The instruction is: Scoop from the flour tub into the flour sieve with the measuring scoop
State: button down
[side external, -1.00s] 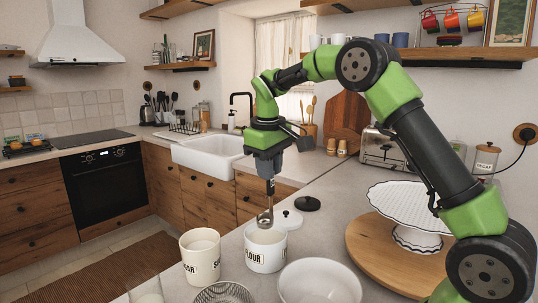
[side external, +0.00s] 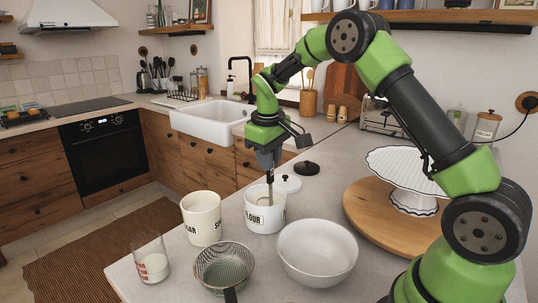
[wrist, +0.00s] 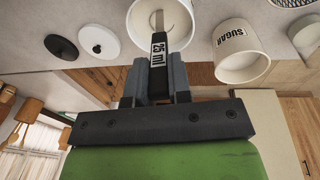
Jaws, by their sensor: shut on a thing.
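The white flour tub (side external: 264,219), lettered FLOUR, stands open on the counter. My gripper (side external: 269,172) is above it, shut on the upright dark handle of the measuring scoop (side external: 270,190). The scoop's lower end is inside the tub, and its bowl is hidden by the wall in the side view. In the wrist view the handle (wrist: 159,45) with a printed label runs from between my fingers (wrist: 160,80) into the tub (wrist: 143,12). I cannot tell whether the bowl holds flour. The flour sieve (side external: 224,268), a mesh bowl with a dark handle, sits in front of the tub.
A sugar tub (side external: 201,218) stands left of the flour tub, and a white bowl (side external: 317,253) right of the sieve. A glass (side external: 151,260) is at the left edge. Lids (side external: 306,168) lie behind. A cake stand (side external: 405,165) is on the right.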

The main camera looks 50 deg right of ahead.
dwell(0.3)
jog(key=shift+s+a+r, duration=0.1)
jog(key=shift+a+r, duration=0.05)
jog(key=shift+r, duration=0.9)
jog(key=shift+s+a+r, duration=0.1)
jog(key=shift+r, duration=0.95)
jog(key=shift+s+a+r, duration=0.1)
jog(key=shift+a+r, duration=0.05)
jog(key=shift+r, duration=3.4)
